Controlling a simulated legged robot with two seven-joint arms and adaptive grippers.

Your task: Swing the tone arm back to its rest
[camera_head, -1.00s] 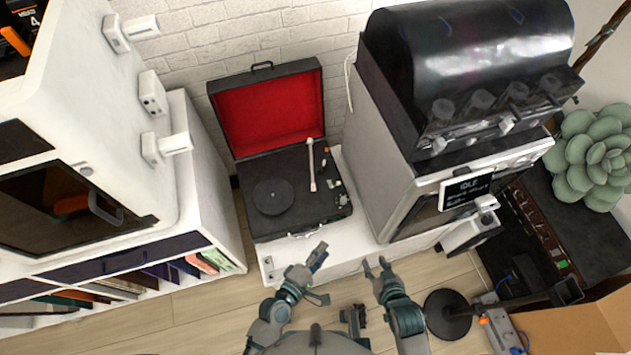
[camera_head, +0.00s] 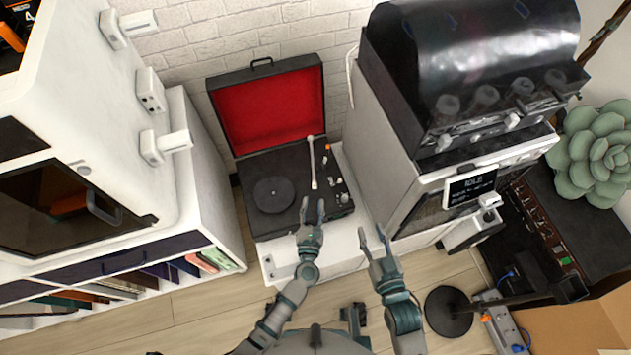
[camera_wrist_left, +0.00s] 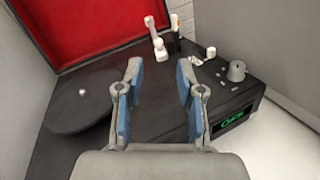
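The black suitcase record player (camera_head: 297,211) stands open on a white cabinet, its red-lined lid (camera_head: 268,108) raised at the back. The white tone arm (camera_head: 312,165) lies along the right side of the platter (camera_head: 273,195), clear of it. In the left wrist view the tone arm (camera_wrist_left: 158,48) shows just beyond and between my fingertips. My left gripper (camera_head: 312,207) is open and empty over the player's front edge; it also shows in the left wrist view (camera_wrist_left: 160,75). My right gripper (camera_head: 373,238) is open and empty, in front of the cabinet to the right.
A tall white machine with a black hood (camera_head: 470,65) stands close to the right of the player. A white shelf unit (camera_head: 205,180) with books is at the left. Free white cabinet top (camera_head: 345,240) shows in front of the player.

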